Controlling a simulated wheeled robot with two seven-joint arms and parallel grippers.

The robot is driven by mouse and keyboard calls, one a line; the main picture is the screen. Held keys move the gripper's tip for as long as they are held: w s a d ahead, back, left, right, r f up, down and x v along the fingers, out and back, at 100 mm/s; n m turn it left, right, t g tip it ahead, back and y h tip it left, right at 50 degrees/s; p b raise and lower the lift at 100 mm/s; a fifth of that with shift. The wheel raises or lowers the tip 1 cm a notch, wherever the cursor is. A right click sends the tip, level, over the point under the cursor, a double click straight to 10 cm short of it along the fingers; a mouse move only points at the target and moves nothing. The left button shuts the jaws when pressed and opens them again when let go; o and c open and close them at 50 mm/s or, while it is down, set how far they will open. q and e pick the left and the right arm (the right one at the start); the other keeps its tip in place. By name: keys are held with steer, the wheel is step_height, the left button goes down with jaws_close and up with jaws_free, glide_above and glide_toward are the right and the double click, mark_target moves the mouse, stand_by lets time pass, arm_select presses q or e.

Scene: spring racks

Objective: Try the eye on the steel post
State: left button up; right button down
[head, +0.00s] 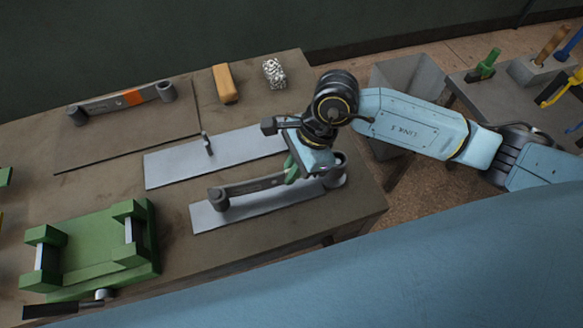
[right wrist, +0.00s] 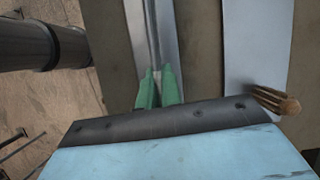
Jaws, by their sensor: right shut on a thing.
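A dark grey spring bar (head: 255,186) with a round eye at each end lies along or just above the near pale plate (head: 250,208); I cannot tell whether it touches. My right gripper (head: 293,168) has its green fingers shut on the bar near its right end. In the right wrist view the green fingertips (right wrist: 158,88) close on the bar (right wrist: 152,35). A small upright steel post (head: 207,145) stands on the far pale plate (head: 165,169), to the left of my right gripper. A second spring bar (head: 95,105) with an orange band lies at the back left. My left gripper is not seen.
A green fixture (head: 92,262) stands at the front left, with a dark-handled tool (head: 60,308) before it. A tan block (head: 224,84) and a speckled white piece (head: 274,73) sit at the back. A grey bin (head: 408,75) and a tool table (head: 480,95) stand to the right.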

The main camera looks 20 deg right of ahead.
steer(key=shift+f+b, duration=0.9)
steer(key=shift+b, duration=0.05)
steer(key=c, duration=1.5)
jaws_free()
steer(key=shift+f, duration=0.15)
steer(key=v, duration=1.3)
steer(key=shift+r, duration=0.3)
